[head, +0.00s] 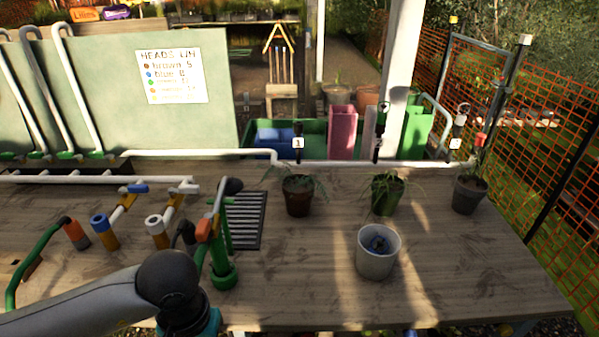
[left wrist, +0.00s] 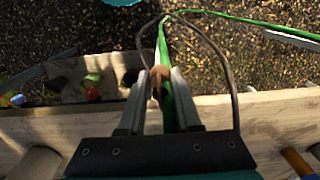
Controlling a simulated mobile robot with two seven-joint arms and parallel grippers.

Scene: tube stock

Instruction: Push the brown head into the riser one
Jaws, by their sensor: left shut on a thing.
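My left gripper (left wrist: 158,78) is shut on a small brown piece (left wrist: 157,80), seen in the left wrist view beside a green tube. The piece looks like the brown head, but the fingers partly hide it. The gripper is over the gravel, just off a wooden edge. In the head view its fingers are hidden; my left arm reaches the bottom edge. Dark risers stand along the white pipe at the back: one at left (head: 298,130), one in the middle (head: 380,122) and one at right (head: 459,125). Their small number tags are hard to read. My right gripper is out of view.
Potted plants stand before the left (head: 298,205), middle (head: 386,205) and right (head: 468,202) risers. A pale pot (head: 377,265) is nearer. A green stand (head: 222,277) with orange-ended tools is near my left arm. The table's front right is clear.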

